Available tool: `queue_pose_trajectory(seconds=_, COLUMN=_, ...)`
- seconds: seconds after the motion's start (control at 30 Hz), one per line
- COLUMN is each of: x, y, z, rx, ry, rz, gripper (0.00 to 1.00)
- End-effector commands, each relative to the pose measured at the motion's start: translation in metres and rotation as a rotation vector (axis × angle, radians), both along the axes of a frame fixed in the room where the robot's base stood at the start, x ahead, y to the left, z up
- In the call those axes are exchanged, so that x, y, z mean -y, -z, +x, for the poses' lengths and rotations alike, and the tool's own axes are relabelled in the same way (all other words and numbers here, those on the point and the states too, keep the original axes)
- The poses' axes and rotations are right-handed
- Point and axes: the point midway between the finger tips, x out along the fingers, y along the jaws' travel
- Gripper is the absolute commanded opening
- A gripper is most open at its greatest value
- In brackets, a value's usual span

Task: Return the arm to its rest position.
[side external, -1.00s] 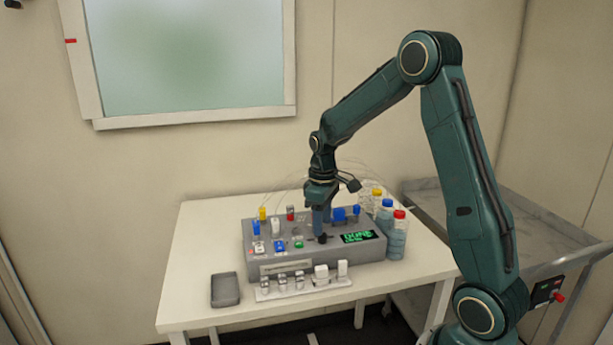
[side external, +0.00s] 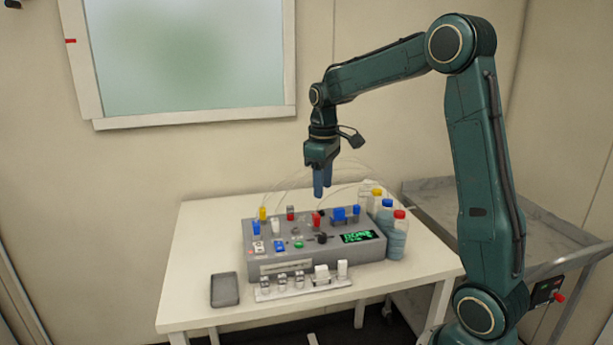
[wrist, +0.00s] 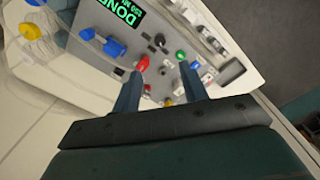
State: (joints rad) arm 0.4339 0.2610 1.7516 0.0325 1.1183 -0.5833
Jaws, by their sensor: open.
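My gripper (side external: 322,192) hangs pointing down above the grey bioreactor console (side external: 280,270), clear of it. In the wrist view my gripper (wrist: 158,88) has its two blue fingers apart with nothing between them but the console below. The console carries blue, yellow, red and white fittings, a black knob (side external: 322,238), a green button (side external: 299,245) and a lit green display (side external: 362,237). The display (wrist: 122,12) reads "DONE" in the wrist view. My arm is bent at the elbow, high over the right of the table.
Bottles with blue, red and yellow caps (side external: 392,235) stand at the console's right end. A rack of small vials (side external: 300,285) and a grey tray (side external: 225,289) lie in front on the white table (side external: 195,255). A grey cart (side external: 480,225) stands at right. Thin tubes arch behind the console.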

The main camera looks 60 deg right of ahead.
Motion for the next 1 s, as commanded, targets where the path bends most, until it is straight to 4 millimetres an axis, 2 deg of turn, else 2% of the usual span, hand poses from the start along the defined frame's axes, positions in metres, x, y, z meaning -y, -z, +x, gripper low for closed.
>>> queue_pose_trajectory(seconds=0.2, x=-0.001, y=-0.001, z=-0.001, rx=0.002, ry=0.000, rz=-0.001, gripper=0.43)
queue_pose_trajectory(seconds=0.37, x=-0.010, y=-0.008, z=-0.005, rx=0.019, ry=0.003, rz=-0.008, gripper=0.43)
queue_pose_trajectory(seconds=0.67, x=-0.055, y=-0.037, z=-0.033, rx=0.102, ry=0.021, rz=-0.032, gripper=0.43)
queue_pose_trajectory(seconds=1.0, x=-0.110, y=-0.061, z=-0.085, rx=0.228, ry=0.049, rz=-0.040, gripper=0.43)
